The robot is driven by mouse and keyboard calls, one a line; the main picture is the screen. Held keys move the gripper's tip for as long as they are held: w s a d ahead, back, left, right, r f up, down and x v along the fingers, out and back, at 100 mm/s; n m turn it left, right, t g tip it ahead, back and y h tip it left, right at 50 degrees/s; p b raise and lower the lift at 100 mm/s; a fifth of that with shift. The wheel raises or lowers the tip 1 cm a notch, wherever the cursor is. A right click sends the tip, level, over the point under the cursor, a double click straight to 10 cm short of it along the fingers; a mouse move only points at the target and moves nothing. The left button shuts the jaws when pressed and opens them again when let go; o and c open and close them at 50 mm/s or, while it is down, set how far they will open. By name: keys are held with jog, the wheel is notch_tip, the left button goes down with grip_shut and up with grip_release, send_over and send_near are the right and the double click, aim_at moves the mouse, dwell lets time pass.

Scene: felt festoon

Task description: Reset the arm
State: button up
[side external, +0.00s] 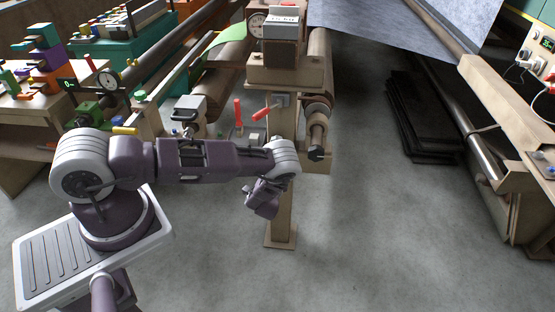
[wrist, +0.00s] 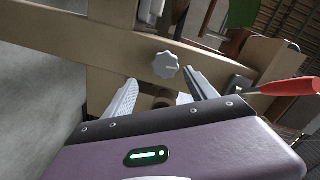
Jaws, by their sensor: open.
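My gripper (wrist: 160,100) shows in the wrist view with its two grey fingers spread apart. A grey lobed knob (wrist: 166,65) on a tan beam (wrist: 115,50) appears between and beyond the fingertips. I see nothing held between the fingers. In the side view my gripper hangs at the end of the arm (side external: 262,200), in front of the tan post (side external: 284,225). Its fingers are too small to make out there.
A red-handled lever (wrist: 285,87) is right of the fingers in the wrist view. In the side view, a dial gauge box (side external: 280,25) tops the post, with rollers (side external: 318,100) behind. Black flat sheets (side external: 420,120) are stacked on the floor.

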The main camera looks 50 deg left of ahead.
jog(key=w+d+r+n+g+h, duration=0.1)
jog(key=d+r+g+h, duration=0.2)
jog(key=d+r+h, duration=0.45)
jog(key=w+d+r+g+h, duration=0.15)
jog(key=d+r, duration=0.25)
jog(key=d, duration=0.7)
jog(key=s+d+r+g+h, duration=0.1)
jog(key=s+d+r, duration=0.15)
jog(key=r, duration=0.45)
jog(key=s+d+r+h, duration=0.2)
jog(key=s+r, duration=0.1)
jog(key=r, duration=0.4)
jog(key=s+d+r+n+h, duration=0.1)
jog(key=s+r, duration=1.4)
jog(key=s+a+r+n, duration=0.1)
jog(key=s+a, duration=0.1)
jog(key=s, duration=1.4)
jog(key=shift+r+g+y, duration=0.2)
jog(key=shift+g+y, duration=0.15)
jog(key=shift+y, duration=0.05)
